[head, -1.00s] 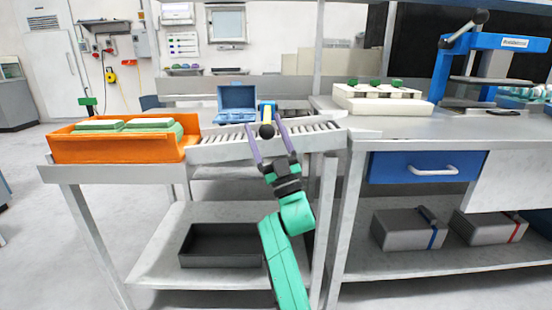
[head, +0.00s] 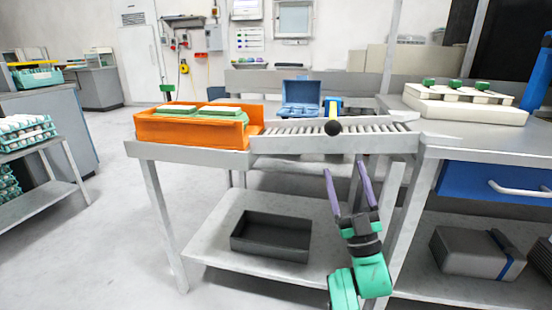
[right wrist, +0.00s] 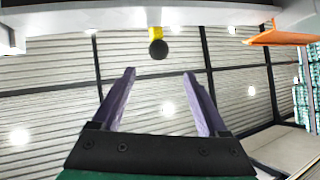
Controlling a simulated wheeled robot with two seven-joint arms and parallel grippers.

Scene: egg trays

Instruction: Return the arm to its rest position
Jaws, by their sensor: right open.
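My right arm's green links rise from the bottom right of the head view. Its gripper (head: 345,170) points upward, with two purple fingers spread apart and nothing between them. It stands in front of and below the front edge of the roller conveyor (head: 285,142). In the right wrist view the gripper (right wrist: 159,75) is also open and empty, with the ceiling behind it. My left arm and gripper are not in view.
A black ball (head: 332,128) with a yellow part sticks out over the conveyor edge, above the fingers. An orange crate (head: 190,133) holds green trays. A dark bin (head: 270,238) sits on the lower shelf. Egg trays (head: 27,135) stand at left. Floor between is clear.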

